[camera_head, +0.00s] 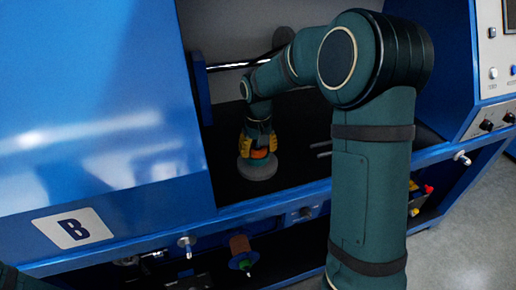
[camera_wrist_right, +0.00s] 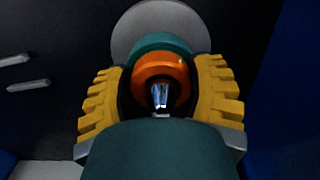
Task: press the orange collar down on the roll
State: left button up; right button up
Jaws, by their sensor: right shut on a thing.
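My right gripper (camera_head: 259,140) points down inside the blue machine's opening. Its yellow ridged fingers, also in the right wrist view (camera_wrist_right: 160,82), are shut on the orange collar (camera_wrist_right: 149,63), one on each side. A bit of the collar (camera_head: 259,154) shows between the fingers in the head view. A shiny metal tip (camera_wrist_right: 160,96) stands in the collar's middle. Just beyond the collar is a teal round part (camera_wrist_right: 160,43), perhaps the roll, and then a grey disc (camera_wrist_right: 135,25). The grey disc (camera_head: 257,171) lies under the gripper in the head view. Whether collar and roll touch is unclear. My left gripper is out of view.
A blue panel (camera_head: 100,120) marked B walls the opening on the left. A blue front rail (camera_head: 270,207) runs along its near edge. Two light rods (camera_wrist_right: 25,73) stick out beside the disc. The dark floor around the disc is mostly bare.

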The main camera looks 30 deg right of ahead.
jog(key=o, duration=1.2)
jog(key=shift+f, duration=0.1)
jog(key=shift+o, duration=0.2)
notch_tip(320, 180, up, 12)
jog(key=shift+r, duration=0.1)
